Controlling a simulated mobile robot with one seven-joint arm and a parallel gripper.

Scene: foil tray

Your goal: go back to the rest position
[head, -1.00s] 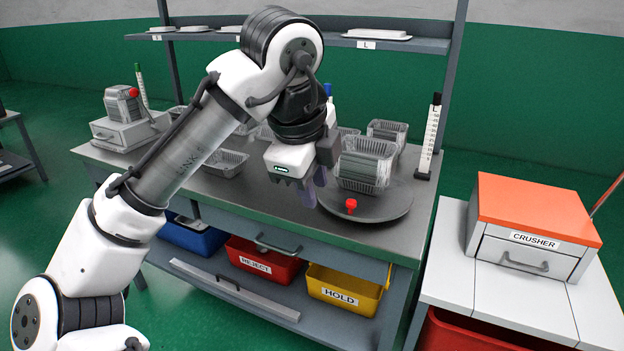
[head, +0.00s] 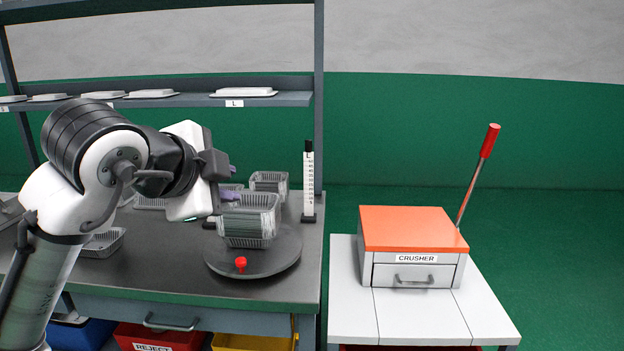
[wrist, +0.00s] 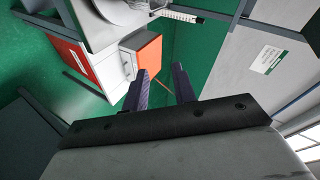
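My gripper (head: 231,182) is raised above the workbench at the left of the head view, turned sideways with its purple fingers pointing right. In the wrist view its two fingers (wrist: 164,80) stand apart with nothing between them, so it is open and empty. In the head view the fingers show just above and behind the stack of foil trays (head: 250,220). I cannot tell whether they touch it. My forearm and wrist hide part of the bench's left side.
The stack stands on a round dark turntable (head: 285,255) with a red knob (head: 240,263). A marked post (head: 308,180) stands at the bench's right edge. An orange-topped crusher (head: 415,230) with a red-handled lever (head: 489,140) stands right. A shelf (head: 290,98) spans behind my arm.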

